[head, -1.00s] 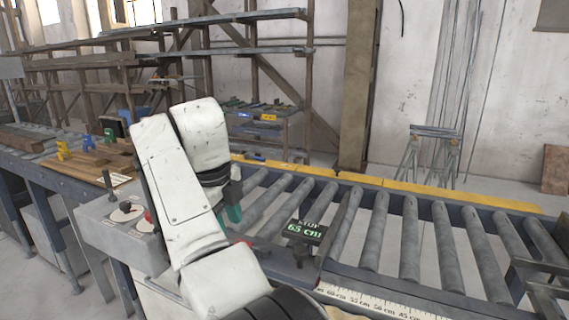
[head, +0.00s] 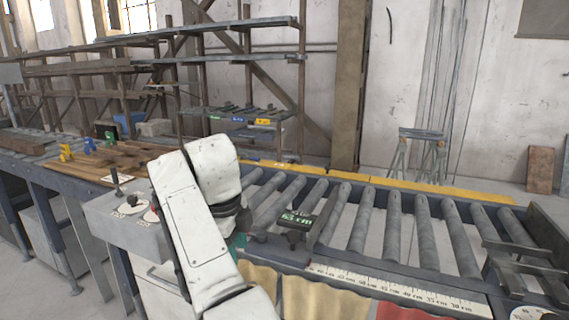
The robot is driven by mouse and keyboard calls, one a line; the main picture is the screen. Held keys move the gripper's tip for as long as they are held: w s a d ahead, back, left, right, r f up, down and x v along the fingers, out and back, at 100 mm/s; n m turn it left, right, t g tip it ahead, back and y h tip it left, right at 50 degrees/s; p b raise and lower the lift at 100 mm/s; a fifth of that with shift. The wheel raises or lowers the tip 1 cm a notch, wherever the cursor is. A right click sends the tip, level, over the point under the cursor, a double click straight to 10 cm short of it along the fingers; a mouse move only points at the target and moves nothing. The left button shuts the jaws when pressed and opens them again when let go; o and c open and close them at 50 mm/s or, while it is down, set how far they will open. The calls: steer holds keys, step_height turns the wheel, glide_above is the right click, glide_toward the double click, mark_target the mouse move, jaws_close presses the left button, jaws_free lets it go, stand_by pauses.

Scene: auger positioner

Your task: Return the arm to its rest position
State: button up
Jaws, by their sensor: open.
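My white arm rises from the bottom of the head view and bends over at its top, in front of the roller conveyor's left end. My gripper (head: 238,240) is mostly hidden behind the arm. Only a small teal part of it shows, low beside the conveyor's near left side. I see nothing held in it. A stop display (head: 298,220) reading 63 cm stands on the conveyor (head: 420,230), right of my gripper and apart from it.
A grey control box (head: 130,215) with a black lever stands left of my arm. A wooden board (head: 125,160) with coloured pieces lies behind it. A ruler strip (head: 390,288) runs along the conveyor's near edge. Steel racks stand behind. Cream and red cloths (head: 310,300) hang at the front.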

steer(key=s+d+f+n, duration=0.1)
steer(key=d+f+n, duration=0.2)
steer(key=d+f, duration=0.4)
steer(key=s+d+f+n, duration=0.2)
steer(key=d+f, duration=0.3)
steer(key=f, duration=0.4)
steer(key=s+d+f+n, duration=0.5)
steer(key=s+d+f, duration=0.4)
steer(key=d+f, duration=0.2)
steer(key=s+d+f+n+g, duration=0.1)
steer(key=s+d+f+n, duration=0.25)
steer(key=s, duration=0.35)
steer(key=s+d+f+n, duration=0.2)
steer(key=s+d, duration=0.3)
steer(key=s, duration=0.2)
steer(key=s+d+r+n, duration=0.1)
steer(key=s+d+n, duration=0.1)
steer(key=s, duration=0.7)
steer(key=s+d+r+n, duration=0.1)
steer(key=s+d+n, duration=0.2)
steer(key=s, duration=0.6)
steer(key=shift+d+y, duration=0.3)
steer(key=shift+d, duration=0.3)
